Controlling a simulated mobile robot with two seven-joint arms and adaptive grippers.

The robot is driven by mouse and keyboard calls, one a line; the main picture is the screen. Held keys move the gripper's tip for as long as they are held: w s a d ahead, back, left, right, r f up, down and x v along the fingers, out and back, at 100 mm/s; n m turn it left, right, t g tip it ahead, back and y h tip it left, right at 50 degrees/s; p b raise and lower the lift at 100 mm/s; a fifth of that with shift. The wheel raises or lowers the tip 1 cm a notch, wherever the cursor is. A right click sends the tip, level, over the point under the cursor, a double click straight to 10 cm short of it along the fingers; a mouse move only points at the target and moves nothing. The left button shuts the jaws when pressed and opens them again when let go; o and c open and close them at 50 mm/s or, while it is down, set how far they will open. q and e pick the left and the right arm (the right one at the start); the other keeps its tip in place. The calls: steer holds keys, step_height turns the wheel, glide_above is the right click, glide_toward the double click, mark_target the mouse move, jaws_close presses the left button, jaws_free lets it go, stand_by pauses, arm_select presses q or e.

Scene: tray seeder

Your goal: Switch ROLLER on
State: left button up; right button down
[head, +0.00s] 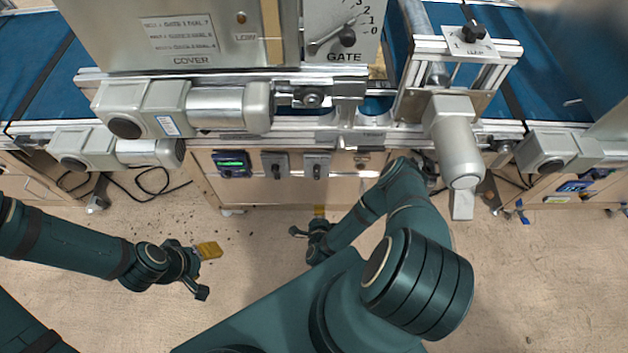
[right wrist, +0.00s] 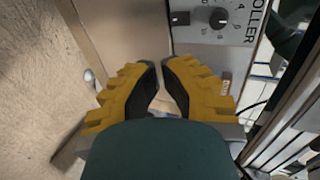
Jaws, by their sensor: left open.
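In the right wrist view a grey plate lettered ROLLER carries a dial with a numbered scale and a black knob (right wrist: 219,18). A smaller black knob (right wrist: 180,18) sits left of it; its label is unreadable. My right gripper (right wrist: 160,72) points toward the plate, apart from both knobs, with a narrow empty gap between its yellow, black-padded fingers. In the head view the right gripper (head: 311,236) is low in front of the bench, partly hidden by its wrist. My left gripper (head: 207,272) is open and empty above the floor, left of it.
The bench front holds two grey switch boxes (head: 274,165) and a green-lit display (head: 232,163). A motor with a silver cylinder (head: 228,107) and another motor (head: 455,145) jut out above. A GATE dial (head: 347,37) is higher.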

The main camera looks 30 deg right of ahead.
steer(key=shift+f, duration=0.1)
stand_by(0.3)
steer(key=b, duration=0.8)
glide_toward(317, 177)
steer(key=w+d+f, duration=0.4)
steer(key=w+f, duration=0.1)
steer(key=f, duration=0.1)
steer(key=shift+w+r, duration=0.15)
steer(key=shift+w, duration=0.05)
